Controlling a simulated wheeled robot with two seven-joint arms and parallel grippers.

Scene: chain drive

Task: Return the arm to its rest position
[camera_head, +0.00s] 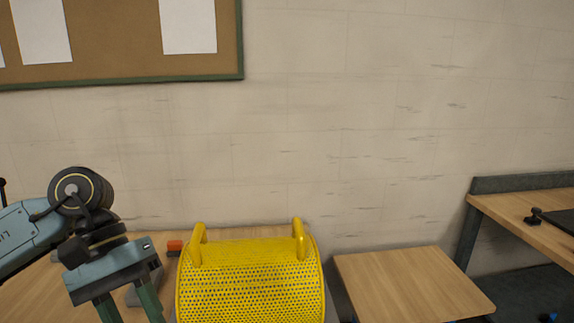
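My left arm comes in from the left edge, with its gripper (129,311) pointing down at the lower left. Its two green fingers stand apart and nothing shows between them. The fingertips are cut off by the bottom edge. The gripper is to the left of a yellow perforated guard (250,280) with two upright handles and appears apart from it. My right arm and gripper are not in view.
The guard stands at a wooden table (30,295). A small orange-red item (174,246) lies behind the gripper. A lower wooden surface (410,285) is right of the guard, bare. A workbench (530,228) with a dark item (534,217) stands far right. A pinboard (110,50) hangs on the wall.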

